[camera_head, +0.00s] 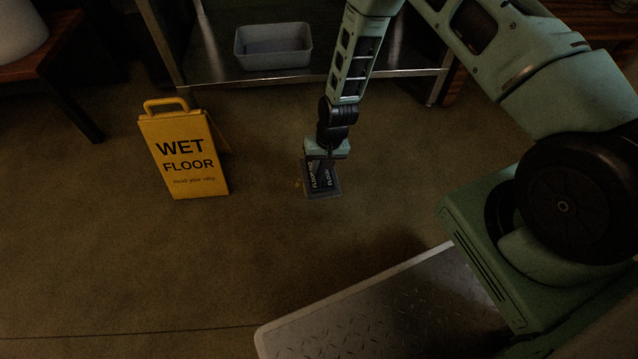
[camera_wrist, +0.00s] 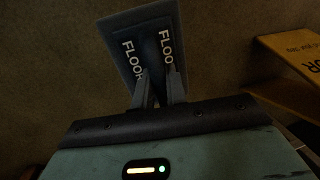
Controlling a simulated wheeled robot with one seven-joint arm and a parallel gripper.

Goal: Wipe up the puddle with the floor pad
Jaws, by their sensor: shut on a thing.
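The floor pad (camera_head: 323,190) is a dark blue-grey rectangle with white "FLOOR" lettering, low at the floor in the middle of the head view. It also shows at the top of the wrist view (camera_wrist: 143,24). My gripper (camera_head: 323,162) is above it, pointing down, with its two fingers (camera_wrist: 159,84) shut on the raised middle part of the pad. Whether the pad touches the floor I cannot tell for sure. A faint yellowish mark shows at the pad's left edge; I cannot make out a clear puddle, and the floor under the pad is hidden.
A yellow "WET FLOOR" sign (camera_head: 184,154) stands left of the pad; its edge shows in the wrist view (camera_wrist: 296,62). A grey tub (camera_head: 273,60) sits on a low metal shelf (camera_head: 220,77) behind. The floor (camera_head: 150,260) in front and left is clear.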

